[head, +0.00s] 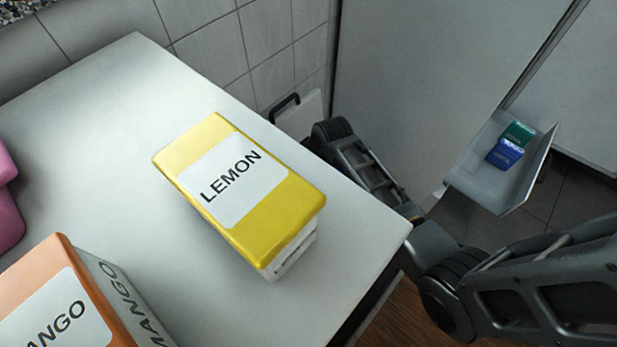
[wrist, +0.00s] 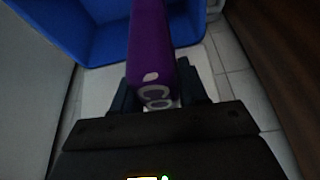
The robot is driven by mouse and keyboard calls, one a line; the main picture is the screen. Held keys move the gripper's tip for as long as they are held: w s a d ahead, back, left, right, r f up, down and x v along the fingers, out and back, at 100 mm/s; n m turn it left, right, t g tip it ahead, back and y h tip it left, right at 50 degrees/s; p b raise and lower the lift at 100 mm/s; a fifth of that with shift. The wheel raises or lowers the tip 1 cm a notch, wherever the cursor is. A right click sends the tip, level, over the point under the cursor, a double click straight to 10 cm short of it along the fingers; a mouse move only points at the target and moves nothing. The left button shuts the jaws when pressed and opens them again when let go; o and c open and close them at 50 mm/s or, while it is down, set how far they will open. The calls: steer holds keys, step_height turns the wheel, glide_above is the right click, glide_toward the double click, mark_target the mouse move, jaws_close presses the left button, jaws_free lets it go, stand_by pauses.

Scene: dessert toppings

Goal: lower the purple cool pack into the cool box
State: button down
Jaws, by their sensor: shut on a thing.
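The purple cool pack (wrist: 152,50) is in my gripper (wrist: 160,92) in the wrist view, with part of its white lettering showing. My gripper is shut on its near end, and the pack points away from me. The blue cool box (wrist: 95,42) is open at the top of the wrist view. The far part of the pack overlaps the box in the picture; I cannot tell its height over the box. In the head view my gripper, the pack and the blue box are not visible; the table hides the floor there.
In the head view a white table (head: 105,95) carries a yellow LEMON carton (head: 185,140), an orange MANGO carton (head: 25,285) and a pink object (head: 8,210). A white panel with a black handle (head: 285,103) stands behind. A grey tray (head: 478,170) holds a blue pack (head: 505,153) and a green pack (head: 519,132).

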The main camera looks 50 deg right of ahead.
step_height(320, 180, down, 14)
steer(key=b, duration=0.9)
stand_by(1.7)
steer(key=shift+f+b, duration=2.1)
steer(key=shift+f, duration=0.35)
stand_by(1.8)
steer(key=c, duration=0.5)
jaws_free()
